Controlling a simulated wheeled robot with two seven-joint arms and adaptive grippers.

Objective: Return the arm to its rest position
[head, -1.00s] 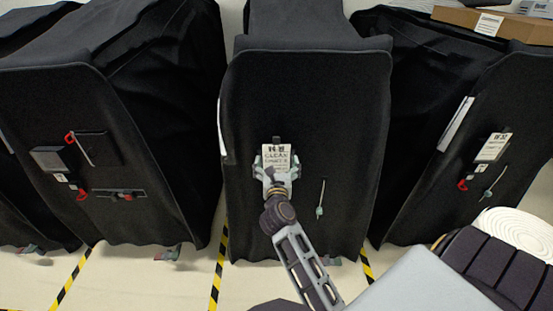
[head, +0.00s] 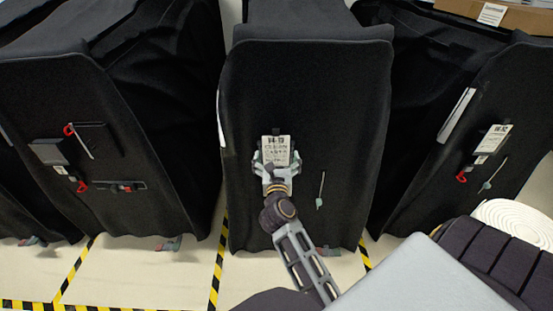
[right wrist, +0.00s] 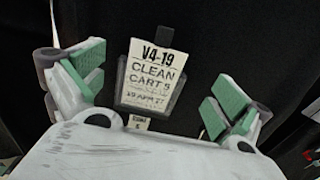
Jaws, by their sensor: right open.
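My right gripper (head: 277,160) is in front of the middle black covered cart (head: 310,100). In the right wrist view its green-padded fingers (right wrist: 152,90) are spread wide, with nothing held between them. A white tag (head: 277,150) hangs on the cart cover just beyond the fingers. In the right wrist view the tag (right wrist: 153,72) reads "V4-19 CLEAN CART 5" with a date line, in a dark holder with a clip on top. The fingers stand to either side of the tag and appear apart from it. My left gripper is not in view.
Black covered carts stand at left (head: 60,110) and right (head: 490,110), with tags and red clips. Yellow-black tape (head: 218,265) marks the floor. A cardboard box (head: 510,16) sits at top right.

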